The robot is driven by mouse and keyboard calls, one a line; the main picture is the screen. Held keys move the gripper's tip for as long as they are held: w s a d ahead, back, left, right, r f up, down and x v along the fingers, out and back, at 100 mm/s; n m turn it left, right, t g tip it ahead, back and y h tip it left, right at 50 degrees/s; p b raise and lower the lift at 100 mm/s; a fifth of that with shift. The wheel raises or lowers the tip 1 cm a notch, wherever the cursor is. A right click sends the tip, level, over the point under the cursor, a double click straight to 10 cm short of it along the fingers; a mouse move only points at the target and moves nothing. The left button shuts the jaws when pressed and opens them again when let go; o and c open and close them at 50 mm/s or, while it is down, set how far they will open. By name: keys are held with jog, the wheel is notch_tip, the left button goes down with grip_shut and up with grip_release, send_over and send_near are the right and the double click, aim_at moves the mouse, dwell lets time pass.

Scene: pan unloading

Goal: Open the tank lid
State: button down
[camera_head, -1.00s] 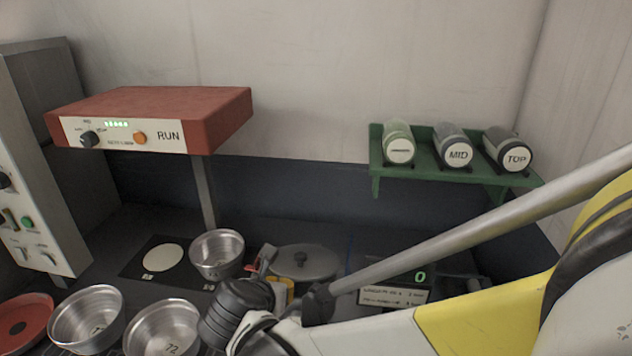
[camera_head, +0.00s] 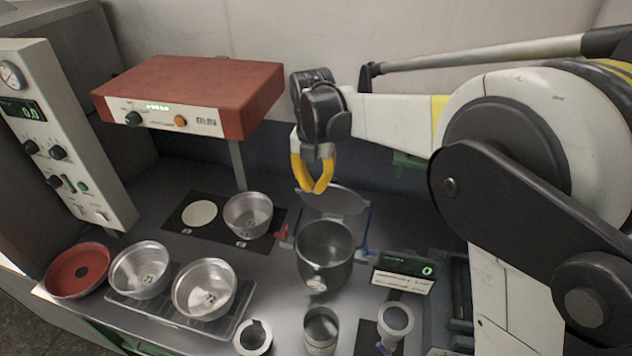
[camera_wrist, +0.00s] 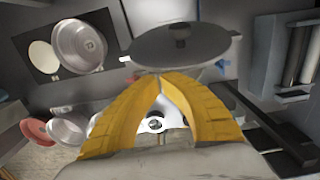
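The tank is a round metal pot (camera_head: 325,262) on the bench, open at the top with its inside showing. Its grey lid (camera_head: 342,201) stands tilted up behind the tank's rim. In the wrist view the lid (camera_wrist: 205,48) shows as a dark disc with a black knob (camera_wrist: 181,40), just beyond my fingertips. My gripper (camera_head: 318,190) has yellow fingers and is above the tank's back left side, in front of the lid. The wrist view shows the fingertips (camera_wrist: 160,76) meeting with nothing between them. I cannot tell whether they touch the lid.
Metal bowls (camera_head: 140,270) stand at the left with a red pan (camera_head: 78,271). Another bowl (camera_head: 248,216) sits on a black mat left of the tank. A red-topped unit (camera_head: 190,90) overhangs the back. A metal cup (camera_head: 320,330) stands in front; a display (camera_head: 405,267) is to the right.

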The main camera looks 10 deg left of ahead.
jog(key=shift+w+d+r+p, duration=0.15)
jog(key=shift+w+r, duration=0.15)
jog(key=shift+w, duration=0.55)
jog(key=shift+w+r+p, duration=0.15)
jog(key=shift+w+r, duration=0.1)
jog(key=shift+w, duration=0.55)
